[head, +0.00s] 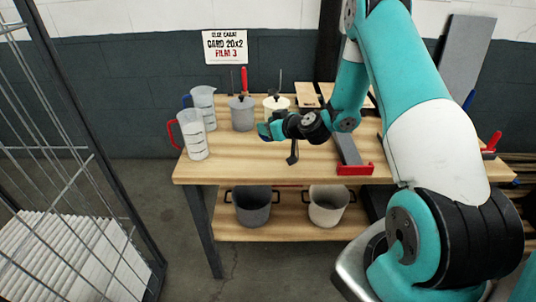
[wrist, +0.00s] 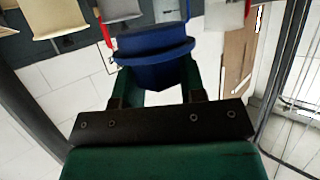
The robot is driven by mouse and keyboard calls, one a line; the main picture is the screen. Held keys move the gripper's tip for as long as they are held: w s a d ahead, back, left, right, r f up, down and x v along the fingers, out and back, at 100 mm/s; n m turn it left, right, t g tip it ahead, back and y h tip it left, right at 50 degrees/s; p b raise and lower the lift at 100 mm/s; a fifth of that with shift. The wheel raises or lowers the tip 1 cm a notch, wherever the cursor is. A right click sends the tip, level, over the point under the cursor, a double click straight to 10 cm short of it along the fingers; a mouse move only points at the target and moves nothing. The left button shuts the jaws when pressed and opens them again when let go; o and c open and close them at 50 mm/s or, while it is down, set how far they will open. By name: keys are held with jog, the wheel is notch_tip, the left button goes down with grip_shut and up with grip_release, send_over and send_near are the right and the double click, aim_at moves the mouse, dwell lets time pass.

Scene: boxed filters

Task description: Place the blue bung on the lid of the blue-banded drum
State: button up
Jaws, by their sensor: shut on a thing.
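A dark blue bung (wrist: 153,62) with a wide rim is held between the green fingers of my gripper (wrist: 152,88) in the wrist view. In the head view my gripper (head: 265,131) is above the front part of the workbench, in front of a grey pot (head: 242,114) and a cream pot (head: 272,103). The bung is hard to make out there. I cannot make out a blue band on either pot, so I cannot tell which is the blue-banded drum.
The wooden workbench (head: 232,163) also holds a red-handled jug (head: 195,136), a blue-handled jug (head: 205,104) and a red-ended metal piece (head: 354,169). A grey bucket (head: 252,207) and a cream bucket (head: 327,206) stand on the lower shelf. A wire cage (head: 75,150) is at left.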

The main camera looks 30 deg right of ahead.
notch_tip(320, 180, down, 13)
jog(key=shift+r+p, duration=0.2)
jog(key=shift+p, duration=0.9)
jog(key=shift+f, duration=0.2)
jog(key=o, duration=1)
jog(key=shift+r, duration=0.1)
